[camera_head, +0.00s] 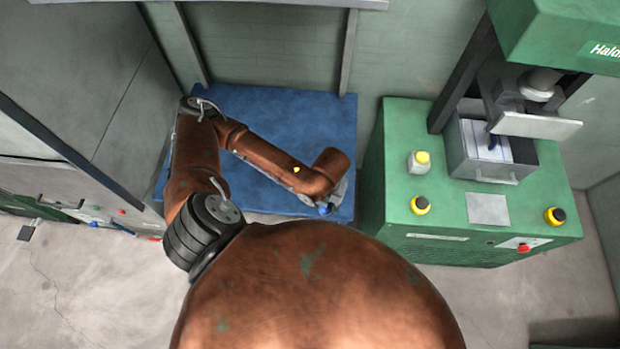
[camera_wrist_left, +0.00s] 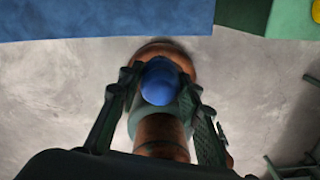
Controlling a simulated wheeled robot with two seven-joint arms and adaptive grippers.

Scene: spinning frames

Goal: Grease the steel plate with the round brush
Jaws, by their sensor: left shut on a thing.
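My left gripper (camera_head: 335,203) is small and partly hidden by its own arm in the head view, near the front right corner of the blue table. In the left wrist view its two dark fingers stand on either side of a rounded blue thing (camera_wrist_left: 160,82), which also shows in the head view (camera_head: 323,209). It looks like the end of the round brush, but no bristles can be made out. The gripper is shut on it. A flat grey square (camera_head: 487,208), likely the steel plate, lies on top of the green press. My right gripper is out of view.
The blue table (camera_head: 270,110) stands left of the green press (camera_head: 395,165), with a narrow gap between. The press bears a yellow-capped jar (camera_head: 419,161), black-and-yellow buttons (camera_head: 420,205) and an open metal tray (camera_head: 470,162) under its ram. A grey cabinet (camera_head: 90,70) stands left.

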